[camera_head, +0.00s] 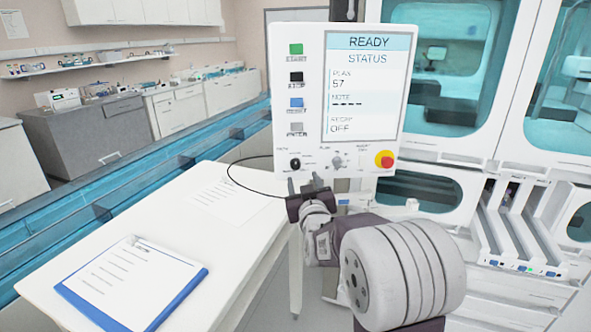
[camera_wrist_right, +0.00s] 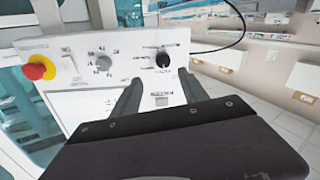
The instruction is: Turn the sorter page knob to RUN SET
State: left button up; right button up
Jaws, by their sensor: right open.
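The sorter's white control panel (camera_head: 310,110) faces me, its screen (camera_head: 367,88) reading READY and STATUS. Along its lower edge are a black knob (camera_head: 295,163) at left, a grey knob (camera_head: 338,162) in the middle and a red button (camera_head: 384,159) on yellow at right. The knob labels are too small to read surely. My right gripper (camera_head: 305,184) is open and empty, just below the black knob. In the right wrist view the black knob (camera_wrist_right: 163,60) shows beyond and between the open fingers (camera_wrist_right: 163,84), apart from them. My left gripper is out of view.
A white table (camera_head: 175,215) at left holds a paper sheet (camera_head: 228,199) and a blue clipboard (camera_head: 135,285). A black cable (camera_head: 240,182) loops from the panel over the table. White slotted trays (camera_head: 520,235) stand at right.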

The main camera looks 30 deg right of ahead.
aim_at(296, 166)
jog(key=p+x, duration=0.1)
jog(key=x, duration=0.8)
jog(key=shift+a+f+p, duration=0.15)
jog(key=shift+a+p, duration=0.05)
jog(key=shift+p, duration=0.1)
jog(key=shift+w, duration=0.25)
jog(key=shift+a, duration=0.1)
grip_shut()
